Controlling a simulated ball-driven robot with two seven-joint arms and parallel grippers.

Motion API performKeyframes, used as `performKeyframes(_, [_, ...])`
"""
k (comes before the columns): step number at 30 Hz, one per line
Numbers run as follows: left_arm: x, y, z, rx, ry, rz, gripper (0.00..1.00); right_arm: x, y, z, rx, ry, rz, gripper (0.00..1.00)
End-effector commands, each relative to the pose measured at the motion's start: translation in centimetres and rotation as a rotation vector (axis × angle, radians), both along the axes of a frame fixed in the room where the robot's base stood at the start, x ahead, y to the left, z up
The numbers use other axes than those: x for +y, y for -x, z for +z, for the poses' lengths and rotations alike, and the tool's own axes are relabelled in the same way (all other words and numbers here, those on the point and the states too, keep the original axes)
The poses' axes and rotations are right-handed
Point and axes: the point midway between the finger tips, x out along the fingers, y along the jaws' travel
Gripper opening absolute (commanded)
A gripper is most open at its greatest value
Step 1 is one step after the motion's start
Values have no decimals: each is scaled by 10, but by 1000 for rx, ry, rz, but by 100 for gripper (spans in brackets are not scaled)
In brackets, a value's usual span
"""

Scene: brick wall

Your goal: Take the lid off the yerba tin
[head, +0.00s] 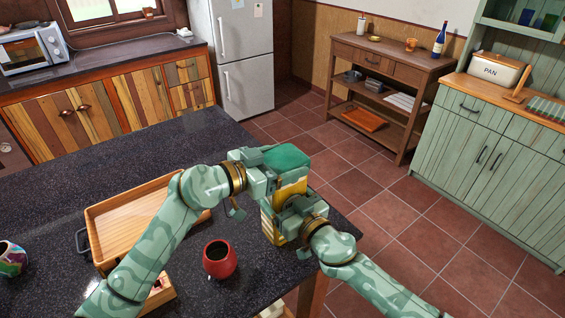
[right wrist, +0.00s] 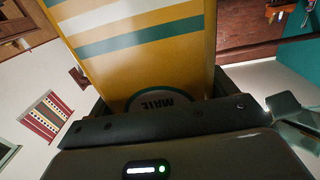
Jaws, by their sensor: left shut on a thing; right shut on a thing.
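The yerba tin (head: 291,187) is a tall yellow box with green and white stripes. It stands near the right corner of the dark counter, partly hidden by my grippers. Its green lid (head: 287,157) is at the top; I cannot tell whether a gap lies under it. My left gripper (head: 270,161) is shut on the lid from the left. My right gripper (head: 287,209) is shut on the tin's body from the front right. In the right wrist view the tin (right wrist: 150,65) fills the upper middle, with the word MATE partly hidden by the gripper (right wrist: 160,115).
A red mate cup (head: 220,262) stands in front of the tin. A wooden tray (head: 125,207) lies to the left, partly behind my left arm. A colourful cup (head: 12,256) is at the far left. The counter behind the tray is clear.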

Motion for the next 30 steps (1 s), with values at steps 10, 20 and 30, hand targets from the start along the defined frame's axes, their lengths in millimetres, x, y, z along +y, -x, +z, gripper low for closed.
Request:
performKeyframes(10, [0,0,26,-4,2,0,49,0,0,-1,2,1,0,43])
performKeyframes(20, [0,0,40,0,0,0,49,0,0,-1,2,1,0,43])
performKeyframes(30, [0,0,40,0,0,0,49,-1,1,-1,1,0,0,100])
